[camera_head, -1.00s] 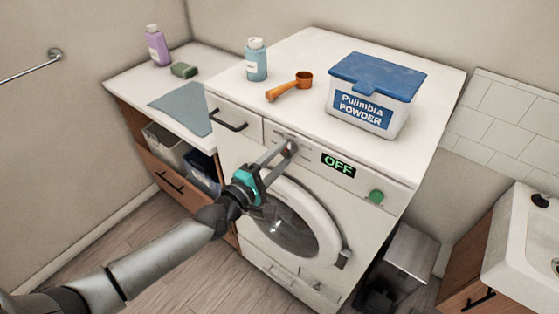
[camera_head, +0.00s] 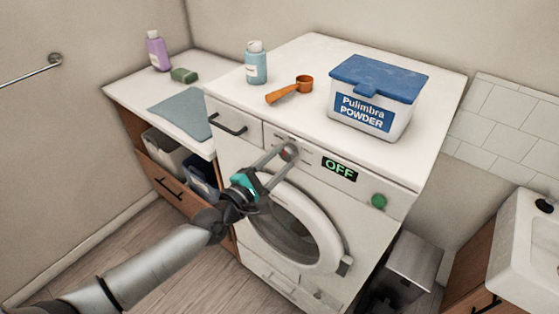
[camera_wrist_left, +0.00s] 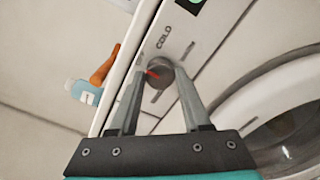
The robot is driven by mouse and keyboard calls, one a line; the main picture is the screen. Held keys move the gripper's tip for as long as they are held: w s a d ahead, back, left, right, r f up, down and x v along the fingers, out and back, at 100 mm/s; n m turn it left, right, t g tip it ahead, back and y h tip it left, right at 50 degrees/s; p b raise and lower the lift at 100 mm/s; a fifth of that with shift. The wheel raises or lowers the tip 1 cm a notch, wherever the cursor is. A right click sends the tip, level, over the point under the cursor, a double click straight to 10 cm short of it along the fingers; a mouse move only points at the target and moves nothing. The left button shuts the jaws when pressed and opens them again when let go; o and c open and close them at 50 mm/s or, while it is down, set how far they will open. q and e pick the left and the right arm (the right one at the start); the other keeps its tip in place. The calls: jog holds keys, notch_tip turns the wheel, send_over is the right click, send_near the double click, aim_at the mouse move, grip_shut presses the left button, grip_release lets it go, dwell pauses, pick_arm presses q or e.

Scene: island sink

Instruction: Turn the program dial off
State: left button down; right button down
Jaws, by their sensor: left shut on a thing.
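The program dial (camera_wrist_left: 158,74) is a grey round knob with a red pointer mark on the washing machine's (camera_head: 300,183) front panel. It also shows in the head view (camera_head: 289,151), between my fingertips. My left gripper (camera_head: 284,152) reaches it from the lower left. In the left wrist view the fingers (camera_wrist_left: 160,80) stand on either side of the knob and are shut on it. The word COLD is printed beside the dial. The display (camera_head: 340,169) on the panel reads OFF in green. My right gripper is not in view.
A powder box (camera_head: 374,95), an orange scoop (camera_head: 289,90) and a blue bottle (camera_head: 256,63) stand on the machine top. A green button (camera_head: 379,201) is right of the display. The round door (camera_head: 298,227) is below the dial. A sink (camera_head: 525,250) is at right.

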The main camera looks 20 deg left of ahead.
pick_arm(q)
jog(key=shift+c, duration=1.8)
grip_release()
jog(key=b+v, duration=0.1)
jog(key=v, duration=1.4)
jog(key=shift+b, duration=0.3)
jog(key=shift+s, duration=0.1)
jog(key=s+a+f+m+g+y+b, duration=0.2)
jog(key=f+m, duration=0.2)
jog(key=f, duration=0.7)
jog(key=s+a+f+m+g+y+b, duration=0.1)
jog(key=s+a+f+m+g+b, duration=0.2)
jog(key=f, duration=0.9)
jog(key=s+a+f+m+g+y+b, duration=0.15)
jog(key=f+m, duration=0.35)
jog(key=f, duration=0.6)
jog(key=s+d+f+m+g+b, duration=0.1)
jog(key=s+d+f+m+g, duration=0.1)
jog(key=s+f, duration=0.5)
jog(key=s+d+f+m+g+y+b, duration=0.1)
jog(key=s+d+f+m+g, duration=0.2)
jog(key=s+f, duration=0.5)
jog(key=s+d+f+m+g+b, duration=0.2)
jog(key=s+f+m+g, duration=0.2)
jog(key=s+f+m, duration=0.2)
jog(key=s+f, duration=0.2)
jog(key=s, duration=0.1)
jog(key=shift+s+d+m+y, duration=0.3)
jog(key=shift+s+d+y, duration=0.05)
jog(key=shift+s, duration=0.05)
